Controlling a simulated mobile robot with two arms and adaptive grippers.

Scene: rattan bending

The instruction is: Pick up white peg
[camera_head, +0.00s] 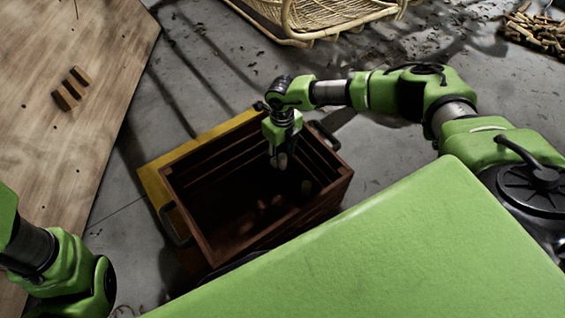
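My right gripper (279,160) points down into a dark wooden crate (342,180), above its shaded inside. A small pale shape shows at its fingertips; I cannot tell whether it is a peg or part of the fingers, nor whether the fingers are open or shut. Several dim pegs (263,204) lie on the crate's floor below the gripper. Their colours are hard to read in the shadow, so I cannot pick out a white one for certain. My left arm shows at the lower left, but its gripper is out of view.
The crate stands on a yellow base (153,187) and has dark handles. A wooden board (60,150) with holes and two small brown blocks (70,88) is at the left. A rattan basket (310,18) and a pile of sticks (535,32) are at the back.

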